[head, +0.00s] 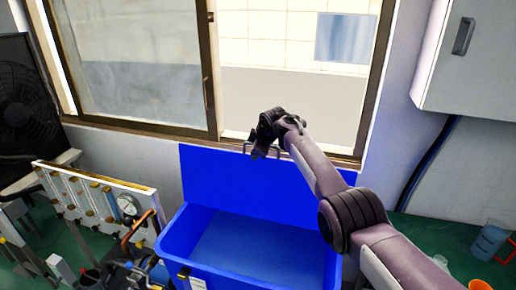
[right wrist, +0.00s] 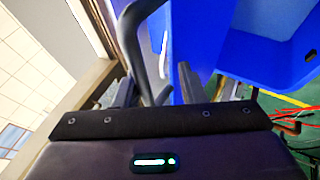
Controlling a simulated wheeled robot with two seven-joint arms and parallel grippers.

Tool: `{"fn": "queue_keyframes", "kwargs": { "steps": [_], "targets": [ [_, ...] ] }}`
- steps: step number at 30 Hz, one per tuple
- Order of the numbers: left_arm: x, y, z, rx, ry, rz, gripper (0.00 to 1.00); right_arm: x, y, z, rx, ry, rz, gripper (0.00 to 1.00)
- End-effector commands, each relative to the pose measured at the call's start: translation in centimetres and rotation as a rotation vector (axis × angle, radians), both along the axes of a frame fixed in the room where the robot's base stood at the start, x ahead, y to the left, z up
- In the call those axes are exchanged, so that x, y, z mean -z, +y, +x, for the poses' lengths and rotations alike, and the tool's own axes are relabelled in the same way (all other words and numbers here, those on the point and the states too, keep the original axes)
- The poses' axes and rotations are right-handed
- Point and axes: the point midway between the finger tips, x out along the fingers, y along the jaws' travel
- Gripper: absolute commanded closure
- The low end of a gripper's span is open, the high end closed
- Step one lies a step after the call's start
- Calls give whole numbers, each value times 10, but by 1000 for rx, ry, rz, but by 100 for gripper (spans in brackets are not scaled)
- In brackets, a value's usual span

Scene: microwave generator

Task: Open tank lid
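The blue tank (head: 172,239) stands below the window with its top open. Its blue lid (head: 232,180) is raised upright at the back, against the wall under the window sill. My right gripper (head: 258,152) is at the lid's top edge, by a small grey handle. In the right wrist view the grey handle (right wrist: 130,40) curves down between the two fingers of my right gripper (right wrist: 158,88). The fingers are apart, with space beside the handle. The blue lid also shows just beyond the fingers. My left gripper is not in view.
A panel with a gauge and tubes (head: 95,190) stands left of the tank. A white cabinet (head: 470,60) hangs at upper right. A blue cup (head: 489,240) and an orange cup (head: 480,285) are at lower right. The window (head: 140,60) is behind the lid.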

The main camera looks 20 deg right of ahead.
Motion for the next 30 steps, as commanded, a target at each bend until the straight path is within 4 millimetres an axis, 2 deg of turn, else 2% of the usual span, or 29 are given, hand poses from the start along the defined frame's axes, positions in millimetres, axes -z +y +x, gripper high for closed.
{"fn": "queue_keyframes", "kwargs": {
  "steps": [2, 8, 21, 30],
  "targets": [
    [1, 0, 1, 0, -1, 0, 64, 4, 0, -3, -1, 11, 1, 68],
    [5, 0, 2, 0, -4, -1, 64, -8, -1, -11, -2, 6, 3, 68],
    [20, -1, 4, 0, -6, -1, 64, -55, -3, -42, -2, -2, 0, 68],
    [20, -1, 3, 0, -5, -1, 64, -63, -5, -48, 0, 0, -2, 68]
  ]
}}
